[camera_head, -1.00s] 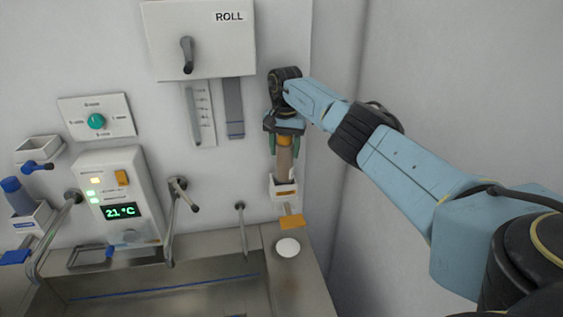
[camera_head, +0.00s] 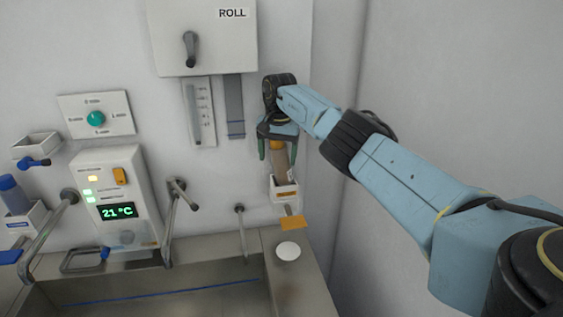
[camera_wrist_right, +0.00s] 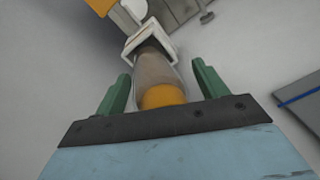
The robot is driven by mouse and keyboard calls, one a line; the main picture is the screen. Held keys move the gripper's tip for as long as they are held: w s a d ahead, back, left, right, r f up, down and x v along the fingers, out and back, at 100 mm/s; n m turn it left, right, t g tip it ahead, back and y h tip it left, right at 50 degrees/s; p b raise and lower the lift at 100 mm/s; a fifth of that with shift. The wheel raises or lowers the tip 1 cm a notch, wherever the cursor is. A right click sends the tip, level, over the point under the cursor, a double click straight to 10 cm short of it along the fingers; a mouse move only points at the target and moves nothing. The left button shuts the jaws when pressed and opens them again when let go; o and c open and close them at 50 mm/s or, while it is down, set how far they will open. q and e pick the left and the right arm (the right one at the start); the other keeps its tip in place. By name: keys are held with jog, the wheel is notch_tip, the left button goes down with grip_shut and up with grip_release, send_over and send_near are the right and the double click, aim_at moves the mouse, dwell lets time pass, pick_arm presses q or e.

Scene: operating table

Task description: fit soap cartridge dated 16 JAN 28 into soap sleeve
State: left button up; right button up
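The soap cartridge (camera_head: 281,162), a tan-brown bottle with an orange end, stands with its lower end inside the white soap sleeve (camera_head: 286,191) on the wall. No date on it can be read. In the right wrist view the cartridge (camera_wrist_right: 158,73) runs into the mouth of the sleeve (camera_wrist_right: 135,44). My right gripper (camera_head: 278,154) is above the sleeve, its green fingers either side of the cartridge. In the right wrist view the gripper (camera_wrist_right: 161,75) is open, with gaps between both fingers and the cartridge. How deep the cartridge sits is hidden. My left gripper is not in view.
An orange lever (camera_head: 292,222) sticks out under the sleeve, above a white disc (camera_head: 288,251) on the sink edge. A tap (camera_head: 240,215) is left of it. Another holder (camera_head: 32,217) with a blue-capped bottle is at far left. A wall corner is close on the right.

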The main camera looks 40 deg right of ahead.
jog(key=f, duration=0.1)
jog(key=s+d+f, duration=0.1)
jog(key=s, duration=0.1)
jog(key=shift+d+f+g, duration=0.25)
jog(key=shift+f+g, duration=0.05)
jog(key=shift+f, duration=0.1)
jog(key=shift+w+r, duration=0.15)
jog(key=shift+r, duration=0.1)
jog(key=r, duration=0.1)
jog(key=d+r, duration=0.1)
jog(key=r, duration=0.1)
jog(key=w+r+b, duration=0.1)
jog(key=r, duration=0.1)
jog(key=shift+w+d+r, duration=0.1)
jog(key=shift+d+r, duration=0.05)
notch_tip(320, 180, up, 5)
send_over(286, 184)
jog(key=w, duration=0.2)
jog(key=shift+d+p, duration=0.3)
jog(key=shift+d, duration=0.05)
jog(key=shift+d+r, duration=0.1)
jog(key=shift+r, duration=0.2)
jog(key=shift+w+d+r, duration=0.1)
jog(key=shift+w+d, duration=0.05)
jog(key=shift+d, duration=0.05)
jog(key=shift+a, duration=0.15)
